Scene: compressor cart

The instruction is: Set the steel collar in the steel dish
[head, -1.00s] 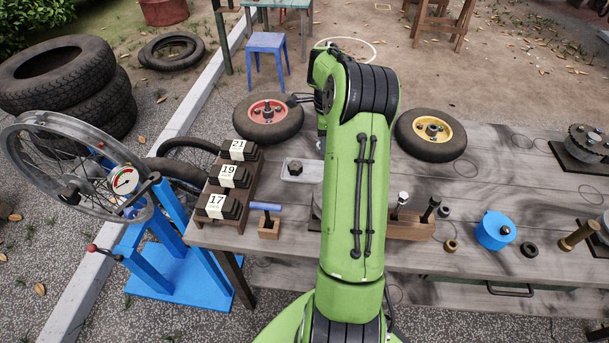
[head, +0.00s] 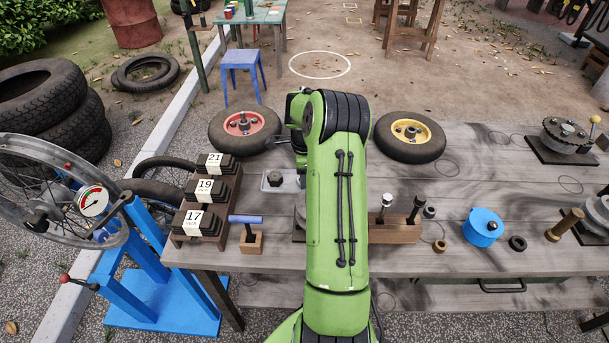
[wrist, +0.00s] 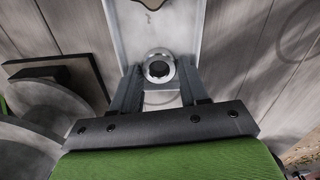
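A brownish nut-like piece lies in the dish at the top edge. In the head view the dish (head: 292,181) shows left of my green arm, partly covered by it. The arm hides my gripper and the collar there.
The number rack (head: 205,205) and a blue-handled tool in a wooden block (head: 251,241) stand left. A wooden holder with upright tools (head: 395,230) and a blue canister (head: 482,227) stand right. Two wheels (head: 245,130) (head: 409,135) lie at the back. Bare boards lie behind the blue canister.

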